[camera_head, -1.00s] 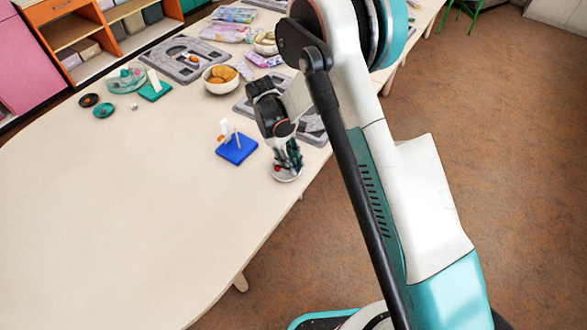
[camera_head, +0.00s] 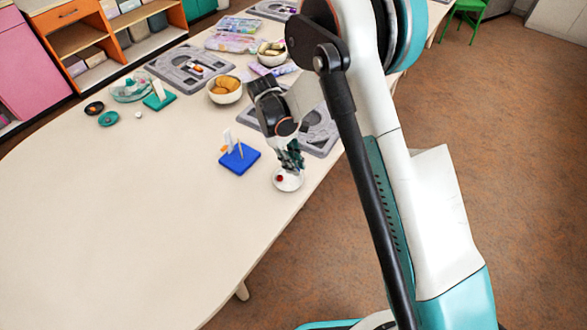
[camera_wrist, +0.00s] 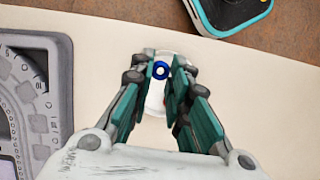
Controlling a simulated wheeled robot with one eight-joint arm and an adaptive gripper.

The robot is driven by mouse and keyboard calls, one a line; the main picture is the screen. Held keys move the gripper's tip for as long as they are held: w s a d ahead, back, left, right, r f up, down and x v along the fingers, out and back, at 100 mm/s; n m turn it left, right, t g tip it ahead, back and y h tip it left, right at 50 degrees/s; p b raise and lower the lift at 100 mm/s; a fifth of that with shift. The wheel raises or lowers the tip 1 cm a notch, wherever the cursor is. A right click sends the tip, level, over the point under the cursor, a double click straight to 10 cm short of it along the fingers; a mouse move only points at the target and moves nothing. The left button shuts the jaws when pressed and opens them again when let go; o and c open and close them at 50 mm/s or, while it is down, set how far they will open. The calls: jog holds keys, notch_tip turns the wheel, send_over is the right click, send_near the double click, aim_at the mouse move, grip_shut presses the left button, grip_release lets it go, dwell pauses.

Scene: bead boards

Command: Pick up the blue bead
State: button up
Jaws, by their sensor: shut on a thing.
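The blue bead (camera_wrist: 160,77) is a small ring. In the wrist view it is held between the fingertips of my gripper (camera_wrist: 163,71), which is shut on it. The white dish (camera_wrist: 152,103) is below the bead and partly hidden by the fingers. In the head view my gripper (camera_head: 290,164) is just above the white dish (camera_head: 292,186) near the table's right edge. A red bead (camera_head: 280,178) lies in the dish. The blue bead cannot be made out in the head view.
A blue peg board (camera_head: 238,161) with upright pegs stands left of the dish. Grey bead boards (camera_head: 318,132), bowls (camera_head: 224,97) and packets are farther back. The table (camera_head: 130,210) is clear at front left.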

notch_tip(320, 180, up, 16)
jog(key=f+p, duration=0.1)
jog(key=p, duration=0.3)
jog(key=s+d+f+m+y, duration=0.1)
jog(key=s+d+f+m, duration=0.1)
jog(key=d+m, duration=0.3)
jog(key=s+d+f+m+g+y, duration=0.1)
jog(key=d+m, duration=0.4)
jog(key=d, duration=0.6)
jog(key=shift+s+d+f+g+y, duration=0.2)
jog(key=shift+s+f+g+y, duration=0.15)
jog(key=shift+f+y, duration=0.4)
